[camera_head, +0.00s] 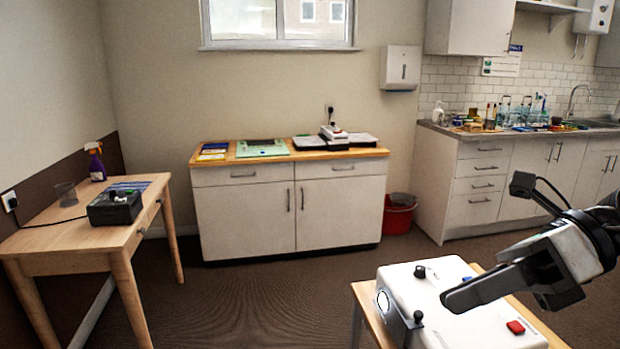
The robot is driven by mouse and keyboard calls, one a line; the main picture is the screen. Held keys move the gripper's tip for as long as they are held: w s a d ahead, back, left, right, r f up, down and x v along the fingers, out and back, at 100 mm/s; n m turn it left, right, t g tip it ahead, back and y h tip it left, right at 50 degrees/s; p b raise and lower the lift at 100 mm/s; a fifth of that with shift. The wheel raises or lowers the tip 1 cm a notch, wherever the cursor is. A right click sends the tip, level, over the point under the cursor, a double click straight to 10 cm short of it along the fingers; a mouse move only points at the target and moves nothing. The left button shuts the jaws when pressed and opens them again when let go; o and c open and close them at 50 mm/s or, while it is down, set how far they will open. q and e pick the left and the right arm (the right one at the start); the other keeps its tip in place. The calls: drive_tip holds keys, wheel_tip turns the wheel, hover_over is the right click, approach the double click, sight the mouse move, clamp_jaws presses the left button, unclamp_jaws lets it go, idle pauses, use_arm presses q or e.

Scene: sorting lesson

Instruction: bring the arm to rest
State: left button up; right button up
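My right arm comes in from the right edge, and its dark gripper (452,297) hangs over a white box-shaped device (455,328) at the lower right. The fingers point left and appear as one dark bar, so whether they are open or shut is unclear. I see nothing held in them. Whether the gripper touches the device's top is also unclear. The device has dark knobs, a red switch (515,327) and a round white face on its left side. My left gripper is not in view.
The device stands on a small wooden table (362,300). A wooden desk (60,238) at left holds a black box (115,207), a cup and a spray bottle. A white cabinet (245,215) stands at the back, a red bin (398,218) beside it. The middle floor is clear.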

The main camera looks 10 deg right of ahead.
drive_tip(key=w+a+f+m+t+h+b, duration=0.15)
drive_tip(key=w+f+m+t, duration=0.25)
drive_tip(key=f+m+t, duration=0.7)
drive_tip(key=w+f+m+t+h+b, duration=0.1)
drive_tip(key=w+f+m+t+b, duration=0.3)
drive_tip(key=m, duration=1.3)
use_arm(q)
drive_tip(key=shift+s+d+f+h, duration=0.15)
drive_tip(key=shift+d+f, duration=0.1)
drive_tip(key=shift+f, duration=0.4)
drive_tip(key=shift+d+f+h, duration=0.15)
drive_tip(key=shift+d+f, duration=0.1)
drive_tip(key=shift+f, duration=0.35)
use_arm(e)
drive_tip(key=s+a+f+m+g+h, duration=0.2)
drive_tip(key=s+f+m, duration=0.2)
drive_tip(key=f, duration=0.4)
drive_tip(key=s+a+f+m+g+h, duration=0.2)
drive_tip(key=s+f+m, duration=0.2)
drive_tip(key=f, duration=0.5)
drive_tip(key=s+a+f+m+g+h, duration=0.2)
drive_tip(key=s+f+m+h, duration=0.1)
drive_tip(key=f+m, duration=0.3)
wheel_tip(320, 180, down, 2)
drive_tip(key=shift+s+f, duration=0.2)
drive_tip(key=shift+s, duration=0.4)
